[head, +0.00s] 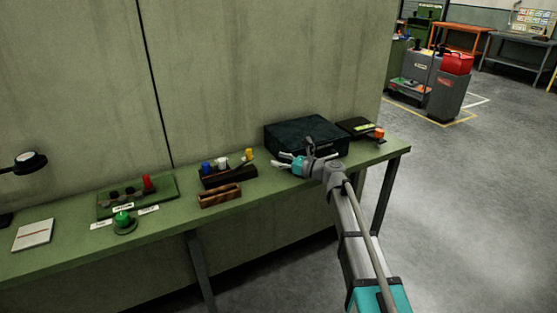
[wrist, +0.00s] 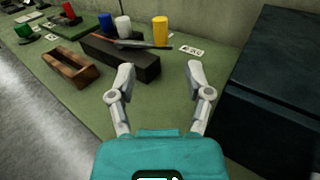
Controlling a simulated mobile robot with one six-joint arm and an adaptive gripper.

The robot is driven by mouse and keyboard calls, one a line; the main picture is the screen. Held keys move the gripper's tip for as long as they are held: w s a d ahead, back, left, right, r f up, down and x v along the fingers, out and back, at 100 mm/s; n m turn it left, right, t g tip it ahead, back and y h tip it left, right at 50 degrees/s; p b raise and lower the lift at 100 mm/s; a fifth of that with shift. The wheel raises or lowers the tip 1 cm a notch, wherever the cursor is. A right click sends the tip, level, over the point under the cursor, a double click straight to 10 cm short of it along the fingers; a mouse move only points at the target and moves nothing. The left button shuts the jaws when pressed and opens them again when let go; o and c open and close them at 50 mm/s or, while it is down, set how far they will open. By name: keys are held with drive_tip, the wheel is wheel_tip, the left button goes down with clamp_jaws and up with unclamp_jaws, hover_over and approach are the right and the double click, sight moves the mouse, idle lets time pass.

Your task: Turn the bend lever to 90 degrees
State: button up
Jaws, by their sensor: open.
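A green plate (head: 165,192) with dark round parts and an upright red handle (head: 147,183) lies on the left half of the bench. The red handle, which may be the bend lever, also shows at the top left of the wrist view (wrist: 69,12). The lever's angle is too small to read. My gripper (head: 281,160) is open and empty above the bench, in front of the dark case and well to the right of the plate. Its two spread fingers (wrist: 160,74) point toward a black block in the wrist view, with green bench top between them.
The black block (wrist: 130,62) has blue, white and yellow cylinders by it. A wooden tray (head: 220,195) and green knob (head: 122,218) stand near the front edge. A dark case (head: 300,139) is close on the right. A lamp (head: 30,162) stands far left.

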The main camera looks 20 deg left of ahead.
drive_tip(key=shift+s+d, duration=0.15)
drive_tip(key=shift+s, duration=0.1)
drive_tip(key=c, duration=0.4)
drive_tip(key=s+d+t, duration=0.1)
drive_tip(key=s+d+m+t, duration=0.2)
drive_tip(key=shift+s+f+h+b, duration=0.4)
clamp_jaws()
drive_tip(key=shift+s+d+m+t, duration=0.15)
drive_tip(key=shift+d+m+t, duration=0.15)
drive_tip(key=shift+d+t, duration=0.1)
drive_tip(key=shift+w+a, duration=0.2)
drive_tip(key=shift+a, duration=0.25)
drive_tip(key=x, duration=1.3)
drive_tip(key=shift+f, duration=0.25)
drive_tip(key=shift+a, duration=0.15)
